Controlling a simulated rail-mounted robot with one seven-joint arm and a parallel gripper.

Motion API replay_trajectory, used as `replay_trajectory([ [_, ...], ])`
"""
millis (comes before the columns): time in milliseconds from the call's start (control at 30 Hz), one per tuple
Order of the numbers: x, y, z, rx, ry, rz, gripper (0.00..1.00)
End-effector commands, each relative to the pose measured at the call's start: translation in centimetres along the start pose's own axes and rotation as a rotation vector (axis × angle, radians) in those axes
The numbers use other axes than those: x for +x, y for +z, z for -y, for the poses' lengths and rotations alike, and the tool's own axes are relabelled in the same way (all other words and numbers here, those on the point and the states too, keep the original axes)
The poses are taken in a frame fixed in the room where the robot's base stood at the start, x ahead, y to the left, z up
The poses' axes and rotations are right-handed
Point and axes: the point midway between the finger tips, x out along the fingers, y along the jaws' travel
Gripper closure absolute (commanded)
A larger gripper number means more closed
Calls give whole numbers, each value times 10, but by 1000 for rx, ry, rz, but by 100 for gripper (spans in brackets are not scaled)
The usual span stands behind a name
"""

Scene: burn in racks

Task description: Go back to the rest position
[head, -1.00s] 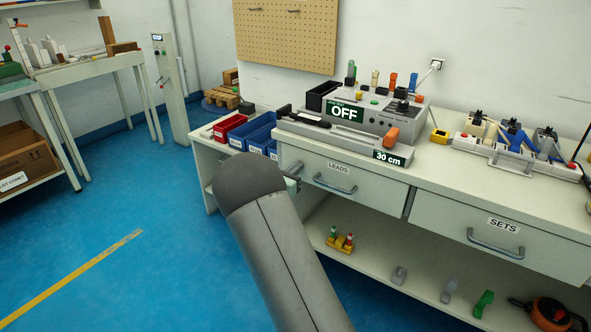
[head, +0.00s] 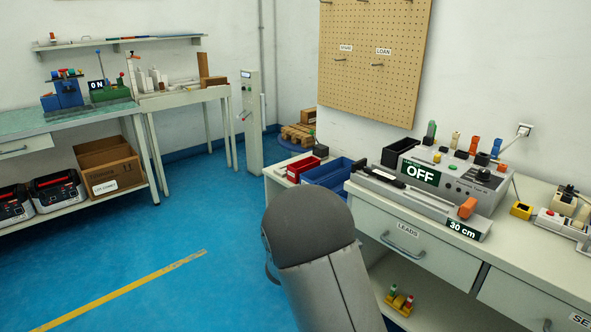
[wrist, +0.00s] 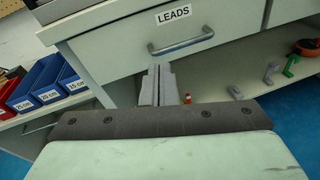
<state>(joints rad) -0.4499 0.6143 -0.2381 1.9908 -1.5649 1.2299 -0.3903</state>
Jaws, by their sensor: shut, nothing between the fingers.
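My gripper (wrist: 157,75) shows in the wrist view with its two grey fingers together and nothing between them. It points toward the front of the bench, just below the handle (wrist: 182,44) of the LEADS drawer (wrist: 228,22), and appears apart from it. In the head view my arm rises at the lower middle and hides the gripper. The LEADS drawer (head: 440,252) looks shut there, with its handle (head: 403,246) in view to the right of my arm.
The bench holds blue bins (head: 328,172), a red bin (head: 303,167) and a grey unit marked OFF (head: 455,180). A cardboard box (head: 108,168) sits under the left table. Blue floor (head: 130,245) is open left of my arm, with a yellow line (head: 125,290).

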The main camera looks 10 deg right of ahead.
Motion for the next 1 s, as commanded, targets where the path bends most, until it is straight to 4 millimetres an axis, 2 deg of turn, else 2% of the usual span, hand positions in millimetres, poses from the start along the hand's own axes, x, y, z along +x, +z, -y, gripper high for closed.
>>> replay_trajectory([
  [33,-3,45,24,101,-99,-68,100],
  [100,-13,80,67,258,-258,-177,100],
  [167,-28,105,102,401,-399,-269,100],
  [200,-42,119,122,497,-490,-327,100],
  [267,-65,140,150,642,-626,-410,100],
  [300,-83,152,166,740,-713,-463,100],
  [400,-130,181,196,977,-926,-581,100],
  [500,-174,204,212,1184,-1108,-675,100],
  [600,-206,219,219,1338,-1246,-740,100],
  [700,-225,227,222,1434,-1334,-778,100],
  [800,-233,228,222,1477,-1374,-796,100],
  [1000,-234,226,222,1483,-1384,-798,100],
])
